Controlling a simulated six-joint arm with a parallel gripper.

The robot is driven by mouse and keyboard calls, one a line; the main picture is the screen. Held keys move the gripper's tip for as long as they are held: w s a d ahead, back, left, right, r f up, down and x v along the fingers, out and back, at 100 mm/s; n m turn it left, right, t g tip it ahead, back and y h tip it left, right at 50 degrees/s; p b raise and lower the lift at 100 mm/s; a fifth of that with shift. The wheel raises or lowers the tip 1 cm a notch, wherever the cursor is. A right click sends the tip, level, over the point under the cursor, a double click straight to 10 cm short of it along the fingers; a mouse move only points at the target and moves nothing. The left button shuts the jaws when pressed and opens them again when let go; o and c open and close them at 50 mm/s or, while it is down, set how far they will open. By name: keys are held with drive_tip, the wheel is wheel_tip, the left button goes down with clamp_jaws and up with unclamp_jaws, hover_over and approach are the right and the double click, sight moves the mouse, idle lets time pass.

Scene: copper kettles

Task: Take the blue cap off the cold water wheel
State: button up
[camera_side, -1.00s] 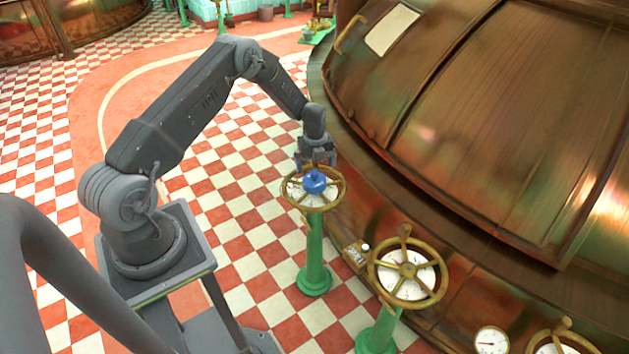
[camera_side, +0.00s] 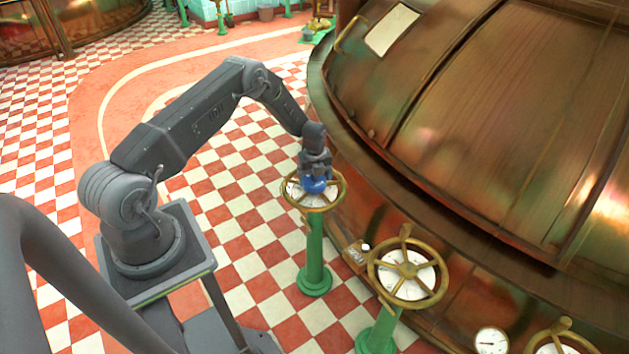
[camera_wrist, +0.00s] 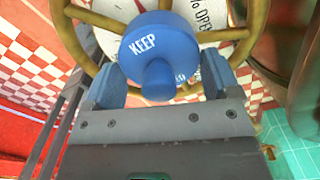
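The blue cap (camera_side: 315,186) sits over the hub of the nearest-to-arm brass wheel (camera_side: 291,201), on a green post. In the wrist view the cap (camera_wrist: 160,50) is round, with a knob in its middle and white lettering reading KEEP. My gripper (camera_side: 315,176) is down at the cap, one finger on each side. Behind the cap, parts of the wheel's rim, spokes and white dial (camera_wrist: 205,12) show. The hub is hidden under the cap.
A second brass wheel (camera_side: 407,273) without a cap stands nearer the camera, with a third partly in view (camera_side: 560,340). A gauge (camera_side: 491,341) is between them. The large copper kettle (camera_side: 480,110) rises close on the right. The checkered floor to the left is clear.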

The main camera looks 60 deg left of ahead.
drive_tip(key=c, duration=0.5)
drive_tip(key=shift+o, duration=0.2)
